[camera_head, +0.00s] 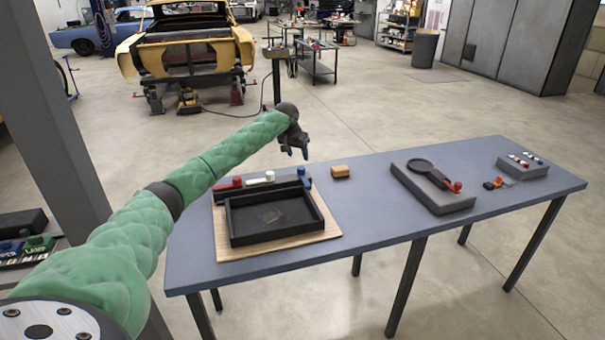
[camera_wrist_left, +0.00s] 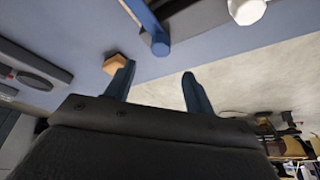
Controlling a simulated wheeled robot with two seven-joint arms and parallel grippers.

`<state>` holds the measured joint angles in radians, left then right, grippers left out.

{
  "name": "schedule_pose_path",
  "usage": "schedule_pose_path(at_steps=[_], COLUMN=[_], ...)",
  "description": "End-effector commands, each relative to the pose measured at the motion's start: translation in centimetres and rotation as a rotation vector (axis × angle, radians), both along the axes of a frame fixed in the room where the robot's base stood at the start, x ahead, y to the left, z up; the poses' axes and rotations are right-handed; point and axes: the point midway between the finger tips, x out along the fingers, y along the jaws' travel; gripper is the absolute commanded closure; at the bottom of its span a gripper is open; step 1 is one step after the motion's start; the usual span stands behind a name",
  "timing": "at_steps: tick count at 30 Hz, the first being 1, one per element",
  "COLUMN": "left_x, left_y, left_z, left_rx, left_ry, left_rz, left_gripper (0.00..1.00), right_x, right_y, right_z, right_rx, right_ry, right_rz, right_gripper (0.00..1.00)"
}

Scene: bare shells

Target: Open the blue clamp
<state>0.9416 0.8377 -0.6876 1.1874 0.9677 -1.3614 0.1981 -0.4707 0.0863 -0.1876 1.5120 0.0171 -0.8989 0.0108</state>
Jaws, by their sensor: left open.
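The blue clamp (camera_head: 304,178) is at the right end of the dark bar along the back of the black tray (camera_head: 272,238). In the left wrist view the blue clamp (camera_wrist_left: 146,18) shows as a blue lever with a rounded end, just beyond my fingertips. My left gripper (camera_head: 296,152) is open and empty, above and behind the back edge of the table, apart from the clamp. Its two blue fingers (camera_wrist_left: 157,82) show spread in the left wrist view. The clamp's lower parts are too small to make out. My right gripper is not in view.
Beside the clamp are a white lever (camera_head: 260,178) and a red lever (camera_head: 229,184). An orange block (camera_head: 340,171) lies right of the tray. A grey block with a black ring and red knob (camera_head: 432,190) stands farther right. The table front (camera_head: 350,240) is clear.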

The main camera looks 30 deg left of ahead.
Motion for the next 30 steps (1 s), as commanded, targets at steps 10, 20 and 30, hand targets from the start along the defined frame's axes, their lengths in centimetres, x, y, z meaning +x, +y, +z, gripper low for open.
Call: schedule_pose_path(at_steps=[10, 20, 30], left_x=[0.3, 2.0, 2.9], left_y=[0.0, 0.2, 0.3], left_z=[-1.7, -5.8, -8.2], left_rx=[0.000, 0.000, 0.001], left_ry=[0.001, 0.002, 0.000], left_rz=[0.001, 0.001, 0.001], left_gripper=[0.46, 0.46, 0.46], right_x=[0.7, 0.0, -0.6], right_y=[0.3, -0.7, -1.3], right_z=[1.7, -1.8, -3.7], right_rx=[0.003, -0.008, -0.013], right_ry=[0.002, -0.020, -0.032], right_rz=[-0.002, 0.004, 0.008], right_gripper=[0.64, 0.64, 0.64])
